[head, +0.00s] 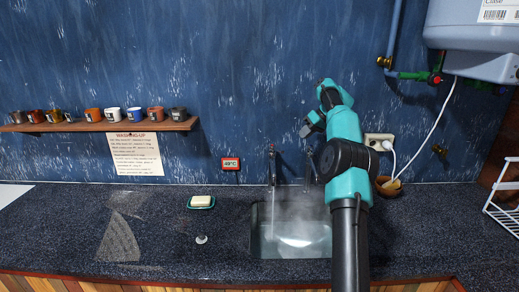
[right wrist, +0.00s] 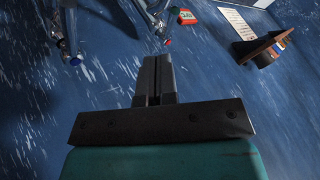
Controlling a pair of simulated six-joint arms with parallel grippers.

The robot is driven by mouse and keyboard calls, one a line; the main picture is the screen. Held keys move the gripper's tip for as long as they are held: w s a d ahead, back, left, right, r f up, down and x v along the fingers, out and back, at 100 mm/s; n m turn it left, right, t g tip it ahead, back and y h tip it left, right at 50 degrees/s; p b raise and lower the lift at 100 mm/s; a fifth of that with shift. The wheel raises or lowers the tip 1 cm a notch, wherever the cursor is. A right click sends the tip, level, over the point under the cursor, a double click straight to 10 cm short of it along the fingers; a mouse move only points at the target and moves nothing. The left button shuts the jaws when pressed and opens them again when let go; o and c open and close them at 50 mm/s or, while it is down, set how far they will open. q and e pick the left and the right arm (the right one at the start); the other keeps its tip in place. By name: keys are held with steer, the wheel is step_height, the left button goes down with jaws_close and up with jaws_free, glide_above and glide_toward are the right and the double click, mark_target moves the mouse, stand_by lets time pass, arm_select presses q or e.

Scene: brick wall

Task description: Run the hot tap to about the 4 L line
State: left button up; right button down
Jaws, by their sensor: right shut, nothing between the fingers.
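The sink (head: 256,245) is set in the dark counter, with steam over it. The left tap (head: 272,160) has a thin stream of water (head: 273,212) falling into the sink. In the right wrist view this tap shows a red mark (right wrist: 168,42). The other tap (head: 308,168), with a blue mark in the right wrist view (right wrist: 75,60), is partly behind my right arm. My right gripper (head: 306,130) is shut and empty, above the taps and apart from them; its fingers also show in the right wrist view (right wrist: 153,62). Steam hides any level lines. My left gripper is out of view.
A red display (head: 231,164) on the wall reads about 49°C. A soap dish (head: 201,202) and a plug (head: 201,239) lie left of the sink. A shelf (head: 110,126) holds several mugs. A bowl (head: 388,186) and a white rack (head: 502,205) stand at right.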

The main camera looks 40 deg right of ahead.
steer(key=shift+s+r, duration=0.1)
steer(key=shift+s, duration=0.05)
steer(key=x, duration=1)
steer(key=shift+a, duration=0.1)
stand_by(0.6)
